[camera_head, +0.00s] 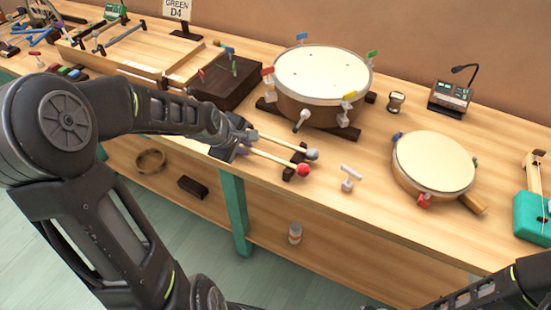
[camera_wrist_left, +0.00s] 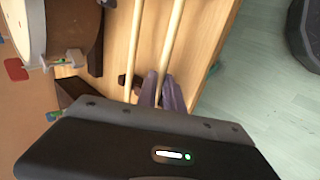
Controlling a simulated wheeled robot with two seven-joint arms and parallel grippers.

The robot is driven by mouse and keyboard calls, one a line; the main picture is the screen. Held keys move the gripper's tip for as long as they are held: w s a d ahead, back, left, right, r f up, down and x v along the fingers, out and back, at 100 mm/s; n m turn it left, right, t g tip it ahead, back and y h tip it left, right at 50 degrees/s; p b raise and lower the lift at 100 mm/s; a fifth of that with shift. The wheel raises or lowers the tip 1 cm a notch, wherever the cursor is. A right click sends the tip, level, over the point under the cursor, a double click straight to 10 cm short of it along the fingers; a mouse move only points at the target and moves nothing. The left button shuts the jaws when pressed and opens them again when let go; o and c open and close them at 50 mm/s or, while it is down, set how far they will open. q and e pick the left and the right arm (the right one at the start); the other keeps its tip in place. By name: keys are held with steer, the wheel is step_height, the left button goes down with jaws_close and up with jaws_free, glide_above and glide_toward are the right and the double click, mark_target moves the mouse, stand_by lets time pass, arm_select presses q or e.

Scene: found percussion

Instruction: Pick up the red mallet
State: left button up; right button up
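The red mallet has a red ball head (camera_head: 303,170) and a pale wooden stick. It lies along the table's front edge, its head end by a dark cradle block (camera_head: 293,167). Beside it lies a similar mallet with a grey head (camera_head: 312,154). My left gripper (camera_head: 236,150) is at the handle end of the mallets. In the left wrist view its fingers (camera_wrist_left: 161,90) are close together, on either side of the stick nearer the table edge (camera_wrist_left: 173,38), the red mallet's. The other stick (camera_wrist_left: 137,40) runs outside the fingers. My right gripper is out of view.
A large drum (camera_head: 322,75) with coloured clips and a dark box (camera_head: 226,80) stand behind the mallets. A small white stand (camera_head: 349,178) and a flat round drum (camera_head: 433,162) are to the right. The table's front edge is close to the mallets.

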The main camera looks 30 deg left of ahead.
arm_select(q)
jaws_close()
stand_by(0.3)
step_height(320, 180, up, 10)
stand_by(0.5)
steer(key=shift+r+p, duration=0.15)
steer(key=shift+p, duration=0.2)
